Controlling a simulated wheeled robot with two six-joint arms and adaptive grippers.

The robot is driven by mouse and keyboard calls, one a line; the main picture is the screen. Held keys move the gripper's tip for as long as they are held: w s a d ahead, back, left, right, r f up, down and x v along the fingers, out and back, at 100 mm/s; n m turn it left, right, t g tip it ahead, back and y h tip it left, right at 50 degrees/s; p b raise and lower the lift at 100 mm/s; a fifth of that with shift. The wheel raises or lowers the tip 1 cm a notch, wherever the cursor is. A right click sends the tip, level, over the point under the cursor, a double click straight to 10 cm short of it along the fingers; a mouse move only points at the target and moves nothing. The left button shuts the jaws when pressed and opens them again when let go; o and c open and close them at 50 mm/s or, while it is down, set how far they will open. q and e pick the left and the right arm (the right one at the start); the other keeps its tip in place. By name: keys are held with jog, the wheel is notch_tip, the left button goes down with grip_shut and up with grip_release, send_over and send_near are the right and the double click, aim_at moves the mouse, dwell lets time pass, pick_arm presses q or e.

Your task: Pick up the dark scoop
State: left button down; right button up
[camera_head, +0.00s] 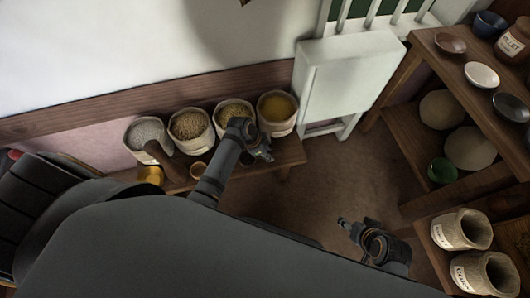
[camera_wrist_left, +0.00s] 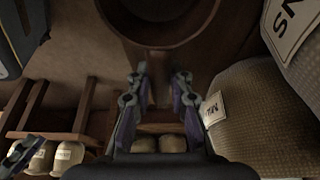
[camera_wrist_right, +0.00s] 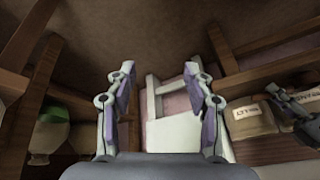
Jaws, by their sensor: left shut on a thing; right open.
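My left gripper (camera_head: 260,152) is at the right-hand sacks on the low bench, in front of them. In the left wrist view its fingers (camera_wrist_left: 160,85) close on a narrow brown handle below a round-mouthed dark brown scoop (camera_wrist_left: 160,38). The scoop's bowl opens toward the camera; I cannot tell whether it touches the bench. In the head view I cannot make out this scoop at the gripper. My right gripper (camera_head: 345,225) is open and empty over the floor, and its parted fingers show in the right wrist view (camera_wrist_right: 160,85).
Shelves (camera_head: 425,45) at right hold bowls, and two sacks (camera_head: 461,230) stand lower. The floor (camera_head: 360,175) between is clear.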

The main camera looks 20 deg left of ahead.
notch_tip(320, 180, up, 7)
jog(key=s+d+g+h+p, duration=0.1)
jog(key=d+g+p, duration=0.15)
jog(key=p, duration=0.35)
pick_arm(q)
jog(key=s+a+r+p, duration=0.1)
jog(key=s+a+r, duration=0.3)
jog(key=s+r, duration=0.8)
jog(key=shift+s, duration=0.7)
pick_arm(e)
notch_tip(320, 180, down, 7)
jog(key=d, duration=0.1)
jog(key=shift+w+d+g+h, duration=0.15)
jog(key=shift+d+g+h, duration=0.05)
jog(key=shift+g+h, duration=0.15)
jog(key=shift+f, duration=0.1)
